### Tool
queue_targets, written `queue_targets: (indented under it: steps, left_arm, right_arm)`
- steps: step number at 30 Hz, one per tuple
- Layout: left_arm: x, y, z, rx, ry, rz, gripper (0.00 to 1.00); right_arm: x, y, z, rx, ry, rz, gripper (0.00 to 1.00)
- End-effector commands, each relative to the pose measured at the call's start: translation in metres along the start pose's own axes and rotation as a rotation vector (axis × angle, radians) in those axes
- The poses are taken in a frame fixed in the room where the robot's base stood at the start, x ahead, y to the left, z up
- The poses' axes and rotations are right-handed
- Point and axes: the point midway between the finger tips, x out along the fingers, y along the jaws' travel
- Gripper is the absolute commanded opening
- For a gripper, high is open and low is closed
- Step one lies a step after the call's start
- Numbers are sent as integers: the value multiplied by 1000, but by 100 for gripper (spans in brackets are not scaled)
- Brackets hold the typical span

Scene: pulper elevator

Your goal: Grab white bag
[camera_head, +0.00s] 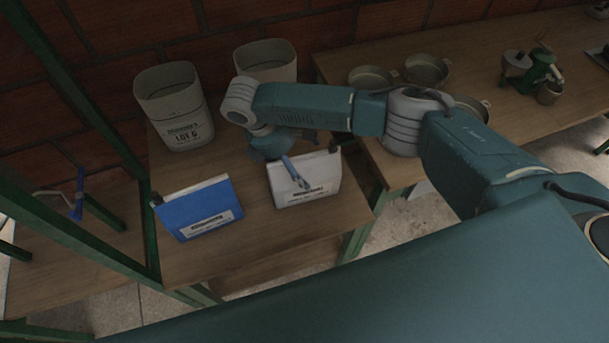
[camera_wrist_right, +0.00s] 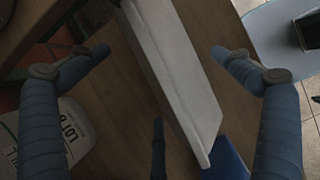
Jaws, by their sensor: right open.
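The white bag (camera_head: 310,192) stands upright on the wooden table, a dark label on its front. My right gripper (camera_head: 295,165) is above and around its top, with one blue finger hanging in front of the bag's face. In the right wrist view, the open fingers (camera_wrist_right: 160,58) lie on either side of the white bag (camera_wrist_right: 172,65), whose top runs diagonally between them. Gaps show between the bag and both side fingers. A third finger shows at the bottom, beside the bag. The far side of the bag is hidden. My left gripper is not in view.
A blue bag (camera_head: 198,208) stands left of the white bag. A tall sack marked LOT 6 (camera_head: 175,105) and another pale container (camera_head: 268,60) stand behind. Metal pans (camera_head: 427,70) and a green grinder (camera_head: 537,70) occupy the bench at right. Green frame posts (camera_head: 85,95) border the left.

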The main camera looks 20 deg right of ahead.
Motion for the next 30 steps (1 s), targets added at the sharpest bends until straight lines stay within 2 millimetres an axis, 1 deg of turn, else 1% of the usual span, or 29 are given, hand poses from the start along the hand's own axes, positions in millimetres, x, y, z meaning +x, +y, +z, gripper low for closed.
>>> queue_targets:
  steps: [1, 4, 6, 9, 13, 17, 20, 22, 23, 24, 27, 30]
  left_arm:
    - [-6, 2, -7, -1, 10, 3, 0]
    - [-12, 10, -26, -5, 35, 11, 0]
    - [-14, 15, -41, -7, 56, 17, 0]
    - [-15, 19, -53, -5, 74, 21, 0]
    - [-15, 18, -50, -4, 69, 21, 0]
    - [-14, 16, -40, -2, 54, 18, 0]
    - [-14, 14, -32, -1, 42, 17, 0]
    - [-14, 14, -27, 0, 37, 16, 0]
    - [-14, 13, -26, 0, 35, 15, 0]
    - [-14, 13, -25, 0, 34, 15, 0]
    - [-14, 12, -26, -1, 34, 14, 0]
    - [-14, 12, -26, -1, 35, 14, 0]
  right_arm:
    - [5, -1, 0, 0, -2, -2, 100]
    - [20, -1, -3, 0, -2, -3, 100]
    - [32, -1, -4, 0, -2, -3, 100]
    - [41, -1, -4, 0, -1, -1, 100]
    - [45, -1, -4, -1, 0, 0, 100]
    - [45, -1, -5, -1, 0, 0, 100]
    - [45, -1, -5, -1, 0, -1, 82]
    - [45, -1, -5, -1, 0, -1, 68]
    - [45, -1, -5, -1, 0, -1, 62]
    - [45, -1, -5, -1, 0, -1, 54]
    - [45, -1, -5, -1, 0, -1, 36]
    - [44, 0, -4, 0, 0, 0, 36]
